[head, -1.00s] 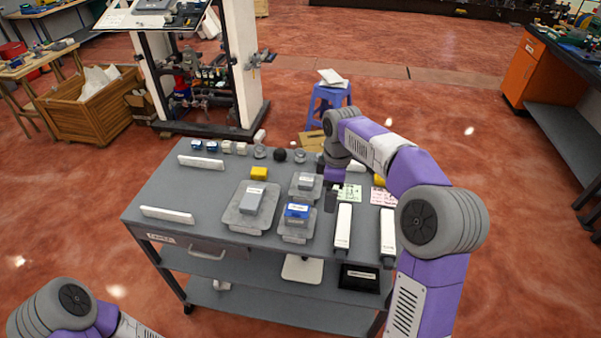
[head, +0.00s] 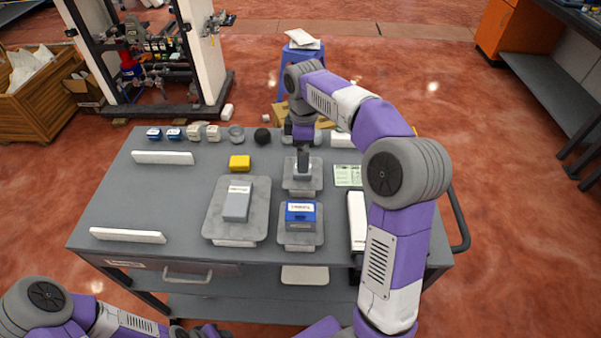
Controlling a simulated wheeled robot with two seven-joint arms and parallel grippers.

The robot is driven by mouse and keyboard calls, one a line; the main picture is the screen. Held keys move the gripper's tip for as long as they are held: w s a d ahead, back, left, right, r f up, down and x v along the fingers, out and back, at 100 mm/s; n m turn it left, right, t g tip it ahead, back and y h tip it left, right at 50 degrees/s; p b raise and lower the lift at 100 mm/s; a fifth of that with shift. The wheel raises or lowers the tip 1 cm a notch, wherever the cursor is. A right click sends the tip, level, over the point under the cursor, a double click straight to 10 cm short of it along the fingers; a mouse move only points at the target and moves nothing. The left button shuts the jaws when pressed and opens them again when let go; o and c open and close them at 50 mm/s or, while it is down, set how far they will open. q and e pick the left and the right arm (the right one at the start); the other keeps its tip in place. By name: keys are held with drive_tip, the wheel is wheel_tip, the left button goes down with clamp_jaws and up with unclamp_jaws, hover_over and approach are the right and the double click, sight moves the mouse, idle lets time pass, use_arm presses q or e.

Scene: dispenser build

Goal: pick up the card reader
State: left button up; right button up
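A small grey device (head: 301,172), which I take to be the card reader, sits on the back-right grey tray (head: 303,188) on the trolley; its label is too small to read. My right gripper (head: 303,162) points down right over this device, with its fingertips at or just above it. The gripper covers part of the device, and I cannot tell whether the fingers touch it or how far apart they are. My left arm shows at the bottom left, but its fingertips cannot be made out.
A larger grey box (head: 237,202) and a blue box (head: 300,215) stand on neighbouring trays. A yellow block (head: 239,162), white bars (head: 163,157) and several small items line the trolley top (head: 130,195). The left part of the top is mostly clear.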

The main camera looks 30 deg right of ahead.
drive_tip(key=shift+s+f, duration=0.1)
drive_tip(key=shift+f, duration=0.45)
drive_tip(key=f+b, duration=0.2)
drive_tip(key=f, duration=0.1)
drive_tip(key=f+b, duration=0.1)
drive_tip(key=f, duration=0.1)
drive_tip(key=shift+w, duration=0.25)
drive_tip(key=shift+c, duration=0.5)
drive_tip(key=c, duration=1.2)
